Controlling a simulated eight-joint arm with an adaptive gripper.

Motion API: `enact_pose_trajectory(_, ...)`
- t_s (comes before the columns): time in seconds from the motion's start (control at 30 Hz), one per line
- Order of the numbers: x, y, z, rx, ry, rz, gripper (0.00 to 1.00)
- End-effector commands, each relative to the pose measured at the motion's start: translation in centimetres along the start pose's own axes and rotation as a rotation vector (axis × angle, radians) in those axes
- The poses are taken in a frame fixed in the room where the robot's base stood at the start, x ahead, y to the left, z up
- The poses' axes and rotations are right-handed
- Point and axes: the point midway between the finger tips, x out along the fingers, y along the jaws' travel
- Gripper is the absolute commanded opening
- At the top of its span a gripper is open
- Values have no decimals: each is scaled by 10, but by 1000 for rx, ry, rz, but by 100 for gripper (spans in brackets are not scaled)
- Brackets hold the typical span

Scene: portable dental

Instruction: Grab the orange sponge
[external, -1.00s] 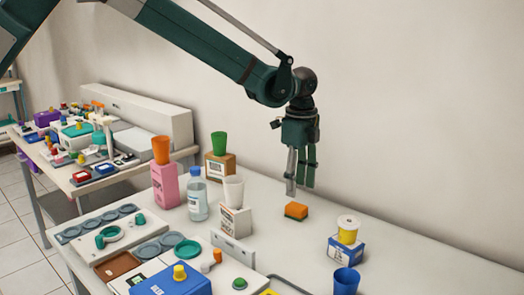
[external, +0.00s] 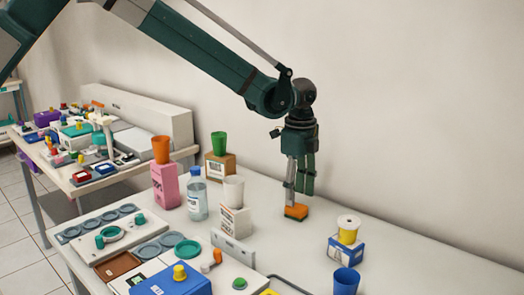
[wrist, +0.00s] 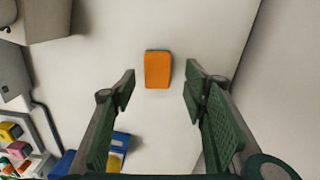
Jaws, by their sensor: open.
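The orange sponge (external: 296,212) with a dark green layer lies flat on the white table near the wall. It also shows in the wrist view (wrist: 158,70), ahead of and between the two fingers. My gripper (external: 298,190) is low over the table, pointing down, right at the sponge in the external view. In the wrist view my gripper (wrist: 158,85) is open, with a finger on each side and clear gaps to the sponge. Nothing is held. Part of the sponge's top is hidden behind the fingers in the external view.
A blue-and-white box (external: 346,250) with a yellow-and-white spool (external: 348,229) stands right of the sponge, and a blue cup (external: 346,281) in front. The table around the sponge is clear.

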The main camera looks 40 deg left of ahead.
Motion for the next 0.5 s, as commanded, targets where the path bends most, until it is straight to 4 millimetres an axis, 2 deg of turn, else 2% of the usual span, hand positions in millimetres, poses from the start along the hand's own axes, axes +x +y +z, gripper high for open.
enact_pose_trajectory(0.3,34,4,-1,0,0,0,44)
enact_pose_trajectory(0.5,48,4,-1,0,0,0,44)
